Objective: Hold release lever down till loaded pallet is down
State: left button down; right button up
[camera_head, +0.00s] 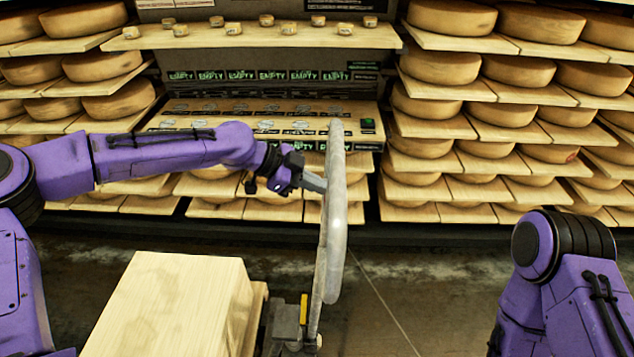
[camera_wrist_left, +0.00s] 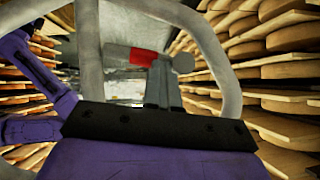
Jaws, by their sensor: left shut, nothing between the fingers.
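The pallet jack's handle, a grey loop (camera_head: 336,220), stands upright in the middle of the head view, seen nearly edge-on. In the left wrist view the loop (camera_wrist_left: 228,75) frames a red piece (camera_wrist_left: 146,57) on a grey bar, which looks like the release lever. My left gripper (camera_head: 318,184) is shut and empty, its fingertips at the handle. In the left wrist view its fingers (camera_wrist_left: 163,85) reach up beside the red piece; I cannot tell if they touch it. A pale wooden load (camera_head: 165,305) sits at the lower left; its height above the floor is hidden.
Shelves of cheese wheels (camera_head: 440,67) line the back and right. A sloped board with several labels (camera_head: 260,115) and a small green light (camera_head: 367,124) stands behind the handle. The floor right of the handle (camera_head: 420,280) is clear. My right arm is at the lower right.

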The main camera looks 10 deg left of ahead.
pick_arm(q)
jog(key=shift+w+a+r, duration=0.1)
jog(key=shift+r, duration=0.05)
dwell(0.5)
jog(key=shift+r+p, duration=0.5)
jog(key=shift+r, duration=0.4)
jog(key=s+a+r, duration=0.5)
jog(key=a+r, duration=0.2)
jog(key=r, duration=0.1)
jog(key=shift+s+a+r+b, duration=0.2)
jog(key=shift+s+a+b, duration=0.1)
jog(key=shift+a, duration=0.1)
jog(key=shift+w, duration=0.15)
